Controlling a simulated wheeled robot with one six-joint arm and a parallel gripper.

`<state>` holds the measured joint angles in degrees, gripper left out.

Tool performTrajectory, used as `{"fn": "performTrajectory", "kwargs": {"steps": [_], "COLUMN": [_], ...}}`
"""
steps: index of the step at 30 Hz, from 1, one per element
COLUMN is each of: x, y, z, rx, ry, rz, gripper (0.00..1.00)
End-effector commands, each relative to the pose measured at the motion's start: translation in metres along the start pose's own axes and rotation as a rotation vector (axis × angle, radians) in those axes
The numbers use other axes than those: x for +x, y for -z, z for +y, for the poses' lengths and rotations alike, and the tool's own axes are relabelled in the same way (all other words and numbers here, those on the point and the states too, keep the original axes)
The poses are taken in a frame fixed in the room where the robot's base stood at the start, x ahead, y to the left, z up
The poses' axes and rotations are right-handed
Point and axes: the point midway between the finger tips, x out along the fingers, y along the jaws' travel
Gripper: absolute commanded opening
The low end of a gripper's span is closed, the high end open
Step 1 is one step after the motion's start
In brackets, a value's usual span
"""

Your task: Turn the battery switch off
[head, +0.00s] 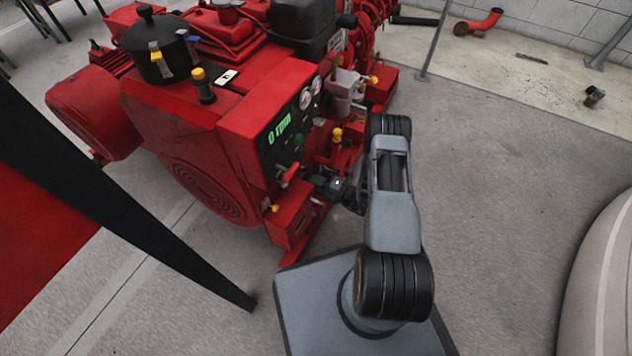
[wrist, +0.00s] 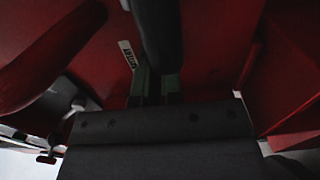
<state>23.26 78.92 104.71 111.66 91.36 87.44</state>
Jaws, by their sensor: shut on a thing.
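My gripper (head: 318,182) reaches the front of the red pumpset from the right, low beside the control panel. In the wrist view its greenish fingertips (wrist: 156,86) are shut on a dark, bar-like handle (wrist: 158,38), which appears to be the battery switch. A small white label (wrist: 128,54) sits just left of the handle on the red surface. In the head view my gripper hides the switch. The wrist view is dark, so the exact angle of the handle is hard to tell.
A red lever (head: 290,173) sticks out close to my gripper; a large red shape (wrist: 48,58) fills the left of the wrist view. The control panel (head: 278,135) shows "0 rpm". A red box (head: 293,218) lies below. The floor at right (head: 500,200) is clear.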

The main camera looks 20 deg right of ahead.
Motion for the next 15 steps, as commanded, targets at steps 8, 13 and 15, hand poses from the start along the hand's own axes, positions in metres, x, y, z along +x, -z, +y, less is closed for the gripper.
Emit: {"fn": "performTrajectory", "kwargs": {"steps": [8, 13, 15], "x": [-0.0012, 0.0004, 0.0007], "y": [-0.0003, 0.0008, 0.001], "z": [-0.0009, -0.0005, -0.0004], "rx": [0.005, 0.003, 0.002], "ry": [0.002, 0.001, 0.001], "rz": [-0.005, 0.0, 0.001], "gripper": [0.16, 0.32, 0.33]}}
